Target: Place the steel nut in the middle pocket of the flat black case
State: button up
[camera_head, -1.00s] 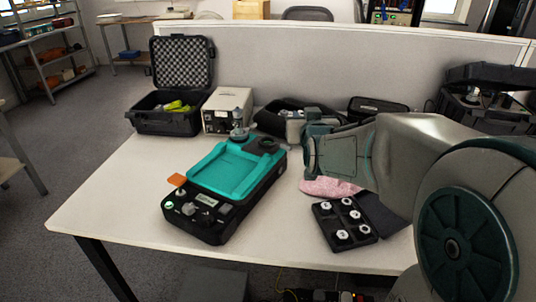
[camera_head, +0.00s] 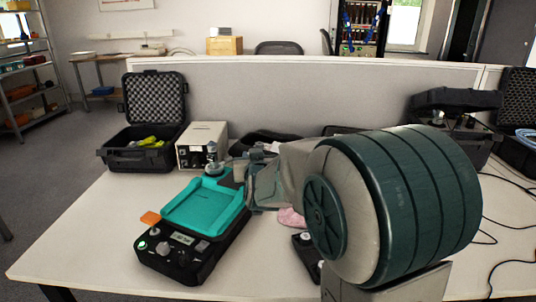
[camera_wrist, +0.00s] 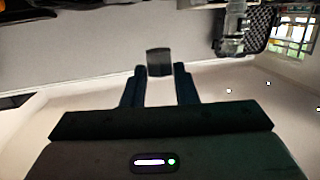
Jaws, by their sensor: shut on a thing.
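My gripper (camera_wrist: 159,76) is shut on a dark grey, block-like piece (camera_wrist: 159,61) held at its fingertips in the wrist view; I cannot tell from its look whether it is the steel nut. In the head view my gripper end is near the far right corner of the teal-topped device, its fingers mostly hidden by my arm. The flat black case (camera_head: 300,249) lies on the table at the right of that device. My arm covers most of it, including its middle pocket. One pale metal piece (camera_head: 306,238) shows in it.
A beige instrument box (camera_head: 202,144) and an open black carrying case (camera_head: 145,135) stand behind. A pink cloth (camera_head: 291,217) lies beside my arm. The table's front left is clear.

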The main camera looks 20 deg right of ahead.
jog(key=w+a+f, duration=0.2)
jog(key=shift+w+a+f, duration=0.1)
jog(key=shift+w+a, duration=0.05)
jog(key=shift+w, duration=0.15)
notch_tip(320, 180, down, 3)
jog(key=shift+r+b, duration=0.15)
jog(key=shift+b, duration=0.5)
jog(key=shift+f, duration=0.4)
jog(key=shift+f+b, duration=0.15)
jog(key=shift+b, duration=0.15)
jog(key=o, duration=1)
jog(key=shift+p, duration=0.4)
